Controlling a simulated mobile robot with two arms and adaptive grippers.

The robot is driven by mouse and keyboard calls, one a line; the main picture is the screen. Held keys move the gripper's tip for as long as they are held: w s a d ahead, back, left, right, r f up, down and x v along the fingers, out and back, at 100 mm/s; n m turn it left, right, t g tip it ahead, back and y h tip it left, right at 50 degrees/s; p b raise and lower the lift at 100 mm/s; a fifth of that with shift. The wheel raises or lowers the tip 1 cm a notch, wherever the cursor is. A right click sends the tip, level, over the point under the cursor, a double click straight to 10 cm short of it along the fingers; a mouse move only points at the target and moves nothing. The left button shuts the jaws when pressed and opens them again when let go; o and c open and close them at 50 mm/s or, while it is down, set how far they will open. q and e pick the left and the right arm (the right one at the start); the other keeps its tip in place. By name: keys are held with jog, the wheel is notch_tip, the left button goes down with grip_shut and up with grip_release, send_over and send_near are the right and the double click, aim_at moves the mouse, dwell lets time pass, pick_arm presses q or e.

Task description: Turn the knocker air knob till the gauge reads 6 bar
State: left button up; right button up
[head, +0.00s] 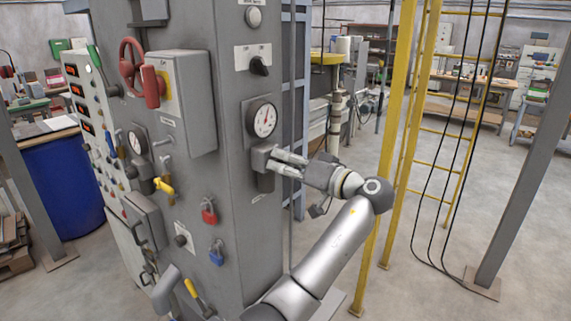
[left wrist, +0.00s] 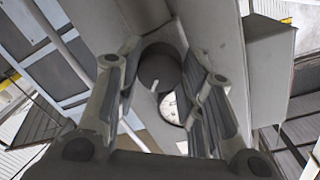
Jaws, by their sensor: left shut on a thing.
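The round white-faced gauge (head: 262,118) is on the grey cabinet's right-hand face. Its needle points roughly upward, but the numbers are too small to read. Just below it is the grey regulator body (head: 261,157). My left gripper (head: 276,161) reaches it from the right, with its fingers shut around the knob, which they mostly hide in the head view. In the left wrist view the round dark grey knob (left wrist: 157,70) shows between the two fingers (left wrist: 160,85). Part of the gauge (left wrist: 172,107) shows behind the right finger. My right gripper is not in view.
A black selector switch (head: 259,66) is above the gauge. A red padlock (head: 209,211) and a blue padlock (head: 216,253) hang on the adjacent face. A yellow post (head: 393,130) and ladder stand right of my arm. Open floor lies farther right.

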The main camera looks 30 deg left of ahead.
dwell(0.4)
pick_arm(q)
jog(key=o, duration=1)
jog(key=shift+o, duration=0.2)
jog(key=s+d, duration=0.1)
jog(key=d, duration=1.1)
jog(key=shift+s+r, duration=0.2)
jog(key=shift+s, duration=0.05)
